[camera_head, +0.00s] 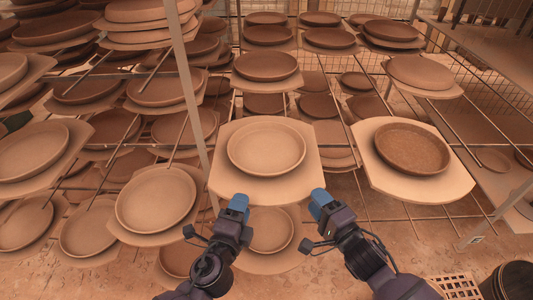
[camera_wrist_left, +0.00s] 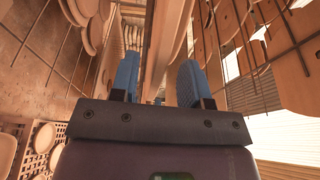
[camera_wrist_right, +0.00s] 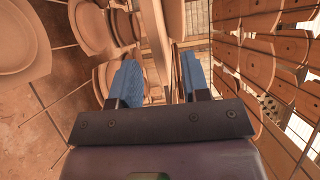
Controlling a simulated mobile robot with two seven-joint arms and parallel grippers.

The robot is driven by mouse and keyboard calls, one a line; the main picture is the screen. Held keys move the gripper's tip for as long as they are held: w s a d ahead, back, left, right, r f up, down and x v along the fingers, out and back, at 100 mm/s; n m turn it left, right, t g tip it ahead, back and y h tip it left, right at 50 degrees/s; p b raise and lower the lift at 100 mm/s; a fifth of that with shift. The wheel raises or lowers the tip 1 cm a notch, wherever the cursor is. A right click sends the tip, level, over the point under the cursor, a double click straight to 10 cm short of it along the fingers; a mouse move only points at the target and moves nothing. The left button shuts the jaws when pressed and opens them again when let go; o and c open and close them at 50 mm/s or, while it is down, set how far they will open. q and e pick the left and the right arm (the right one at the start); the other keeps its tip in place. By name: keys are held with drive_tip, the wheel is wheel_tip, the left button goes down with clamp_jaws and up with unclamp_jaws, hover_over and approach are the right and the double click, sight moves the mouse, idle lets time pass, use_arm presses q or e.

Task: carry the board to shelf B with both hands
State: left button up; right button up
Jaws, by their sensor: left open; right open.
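A pale board (camera_head: 222,178) bearing a round clay plate (camera_head: 266,149) sticks out of the rack in the middle of the head view. My left gripper (camera_head: 238,204) is at its front left edge and my right gripper (camera_head: 320,200) at its front right corner. Both are open with blue fingers. In the left wrist view the board (camera_wrist_left: 158,45) shows edge-on between the spread fingers. In the right wrist view the board (camera_wrist_right: 155,40) also shows edge-on between the fingers. Contact with the fingers cannot be told. I see no label marking shelf B.
Another board (camera_head: 450,190) with a darker plate (camera_head: 411,148) is close on the right. A board with a plate (camera_head: 155,199) is close on the left, beside a rack upright (camera_head: 190,90). More loaded boards lie below and behind. A dark bucket (camera_head: 512,282) stands at lower right.

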sight(247, 192)
use_arm(q)
drive_tip(key=shift+x, duration=2.3)
use_arm(e)
drive_tip(key=shift+x, duration=2.3)
use_arm(q)
clamp_jaws()
use_arm(e)
clamp_jaws()
